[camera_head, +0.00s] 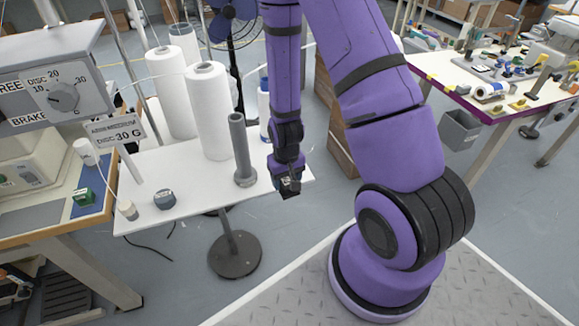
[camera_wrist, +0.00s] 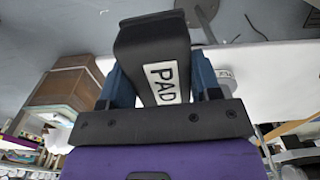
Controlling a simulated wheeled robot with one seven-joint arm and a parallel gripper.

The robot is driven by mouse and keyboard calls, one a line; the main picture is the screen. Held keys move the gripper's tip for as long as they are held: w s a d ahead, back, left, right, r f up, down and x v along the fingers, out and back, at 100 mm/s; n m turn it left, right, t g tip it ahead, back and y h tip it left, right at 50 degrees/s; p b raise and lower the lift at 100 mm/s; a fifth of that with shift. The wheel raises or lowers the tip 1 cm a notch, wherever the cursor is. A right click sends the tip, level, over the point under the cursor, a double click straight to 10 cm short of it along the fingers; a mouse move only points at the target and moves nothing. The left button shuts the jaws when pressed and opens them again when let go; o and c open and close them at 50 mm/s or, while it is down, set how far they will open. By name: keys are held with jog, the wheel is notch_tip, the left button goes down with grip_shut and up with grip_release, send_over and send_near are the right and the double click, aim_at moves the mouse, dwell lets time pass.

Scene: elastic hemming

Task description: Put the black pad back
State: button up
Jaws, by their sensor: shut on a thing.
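The black pad (camera_wrist: 152,50), a dark block with a white label reading PAD, fills the upper middle of the wrist view. My gripper (camera_wrist: 162,75) is shut on it, with one blue finger on each side. In the head view my gripper (camera_head: 286,176) points down, and the dark pad (camera_head: 290,188) shows small below it, at the right end of the white table (camera_head: 190,178). I cannot tell from these views whether the pad touches the table.
A grey post (camera_head: 240,145) and white thread cones (camera_head: 209,110) stand left of my gripper. Cardboard boxes (camera_head: 340,155) stand right behind. The table's front middle is clear.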

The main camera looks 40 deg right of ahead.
jog(key=shift+s+a+f, duration=0.1)
jog(key=shift+s+f, duration=0.35)
jog(key=shift+s, duration=0.4)
jog(key=shift+w, duration=0.1)
jog(key=w+d, duration=0.3)
jog(key=w, duration=0.1)
jog(key=w+d+f, duration=0.1)
jog(key=w+d, duration=0.1)
jog(key=w, duration=0.1)
jog(key=w+d, duration=0.3)
jog(key=w, duration=0.1)
jog(key=shift+w+d+f, duration=0.15)
jog(key=shift+w+d, duration=0.15)
jog(key=shift+d, duration=0.05)
jog(key=shift+w+d+f, duration=0.4)
jog(key=shift+w+d, duration=0.05)
jog(key=shift+w, duration=0.1)
jog(key=shift+f, duration=1.25)
jog(key=shift+f, duration=0.15)
jog(key=o, duration=1.1)
